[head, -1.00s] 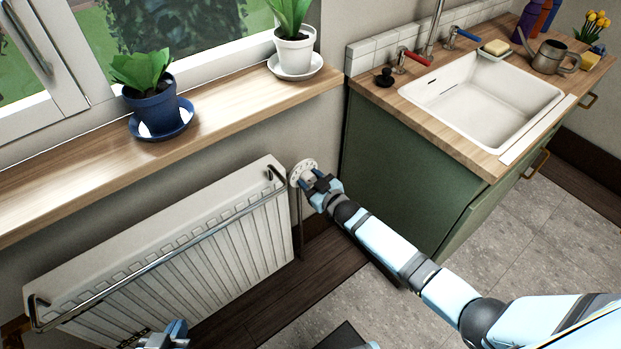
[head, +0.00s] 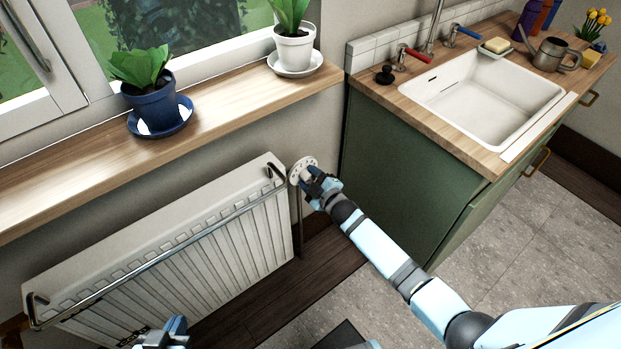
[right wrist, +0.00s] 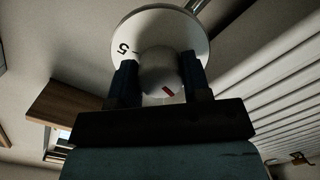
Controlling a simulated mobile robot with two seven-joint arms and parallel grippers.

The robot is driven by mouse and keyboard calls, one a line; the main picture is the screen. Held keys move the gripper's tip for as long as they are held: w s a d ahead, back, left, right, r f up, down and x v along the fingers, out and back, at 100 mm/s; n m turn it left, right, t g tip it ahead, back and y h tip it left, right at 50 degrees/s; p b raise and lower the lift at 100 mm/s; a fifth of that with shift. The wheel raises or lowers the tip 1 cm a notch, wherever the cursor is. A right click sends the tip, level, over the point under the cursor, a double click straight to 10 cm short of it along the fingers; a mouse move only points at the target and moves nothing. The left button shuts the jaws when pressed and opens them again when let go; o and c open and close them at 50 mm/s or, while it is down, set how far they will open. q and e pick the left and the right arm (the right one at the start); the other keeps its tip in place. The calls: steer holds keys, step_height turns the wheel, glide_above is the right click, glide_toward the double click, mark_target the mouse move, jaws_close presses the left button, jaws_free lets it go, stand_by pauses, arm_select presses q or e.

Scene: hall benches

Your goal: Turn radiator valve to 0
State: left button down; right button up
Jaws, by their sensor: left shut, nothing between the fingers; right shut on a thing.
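The radiator valve (head: 303,165) is a round white dial at the right end of the white radiator (head: 190,246). In the right wrist view the dial plate (right wrist: 188,32) shows a "5" at its left. The valve's pale knob (right wrist: 160,72) has a red mark. My right gripper (head: 312,182) is shut on this knob, with one finger on each side of it in the right wrist view (right wrist: 160,85). Other numbers on the dial are too small or hidden. My left gripper (head: 168,333) is shut and empty at the bottom, in front of the radiator.
A chrome rail (head: 160,258) runs along the radiator's front. The wooden sill (head: 220,90) above it bears a blue pot (head: 152,105) and a white pot (head: 294,50). A green cabinet (head: 400,185) with a sink stands close to the right of the valve.

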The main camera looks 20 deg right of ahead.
stand_by(0.4)
steer(key=o, duration=0.9)
steer(key=shift+o, duration=0.2)
steer(key=p+v, duration=0.2)
steer(key=v, duration=1.2)
steer(key=shift+w, duration=0.1)
